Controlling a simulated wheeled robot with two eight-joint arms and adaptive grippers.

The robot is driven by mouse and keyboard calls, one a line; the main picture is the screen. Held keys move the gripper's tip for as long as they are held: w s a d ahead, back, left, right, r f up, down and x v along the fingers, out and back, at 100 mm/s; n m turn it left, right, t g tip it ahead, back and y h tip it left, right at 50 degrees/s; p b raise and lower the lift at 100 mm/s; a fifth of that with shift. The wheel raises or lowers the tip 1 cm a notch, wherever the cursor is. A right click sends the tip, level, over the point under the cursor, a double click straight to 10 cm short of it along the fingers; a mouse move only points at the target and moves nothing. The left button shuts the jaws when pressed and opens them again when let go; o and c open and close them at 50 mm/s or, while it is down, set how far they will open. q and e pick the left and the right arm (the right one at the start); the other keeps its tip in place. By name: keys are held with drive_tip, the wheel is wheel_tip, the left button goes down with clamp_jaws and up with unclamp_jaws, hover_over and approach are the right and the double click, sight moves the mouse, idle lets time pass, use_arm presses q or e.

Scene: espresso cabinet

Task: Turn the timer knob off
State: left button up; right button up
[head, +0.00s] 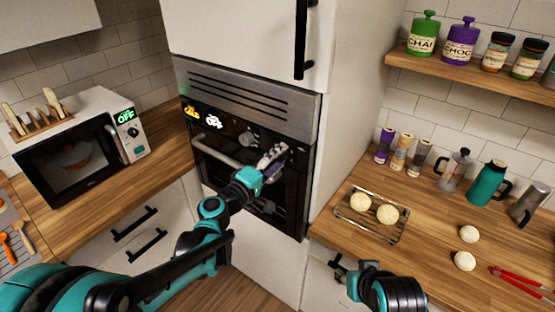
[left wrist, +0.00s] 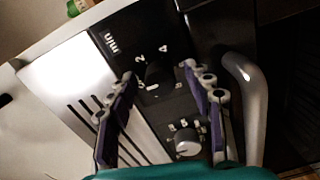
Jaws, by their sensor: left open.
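The timer knob (left wrist: 158,75) is a dark knob on the black oven panel in the left wrist view. It has white numbers beside it and the word "min" nearby. My left gripper (left wrist: 165,100) is open, with one finger on each side of the knob in that view; contact cannot be told. In the head view my left gripper (head: 273,155) is at the right part of the oven panel and hides this knob. A second, grey knob (left wrist: 187,145) sits beside it, also in the head view (head: 247,138). My right gripper (head: 342,266) is low by the right counter, its jaws unclear.
The oven handle (head: 218,148) runs just below the panel and close to the gripper. A microwave (head: 85,145) stands left. A wire rack (head: 372,215) with white balls is on the right counter.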

use_arm(q)
drive_tip(key=shift+s, duration=0.1)
drive_tip(key=v, duration=1.2)
drive_tip(key=s+f+m+g+y+b, duration=0.1)
drive_tip(key=s+f+m+g+y, duration=0.4)
drive_tip(key=s+f, duration=0.4)
drive_tip(key=s+a+f+m+g+y, duration=0.2)
drive_tip(key=s+a+f+y, duration=0.3)
drive_tip(key=s+a, duration=0.4)
drive_tip(key=shift+a+f+m+b, duration=0.2)
drive_tip(key=shift+a+m+b, duration=0.25)
drive_tip(key=shift+a+m, duration=0.4)
drive_tip(key=shift+s, duration=0.1)
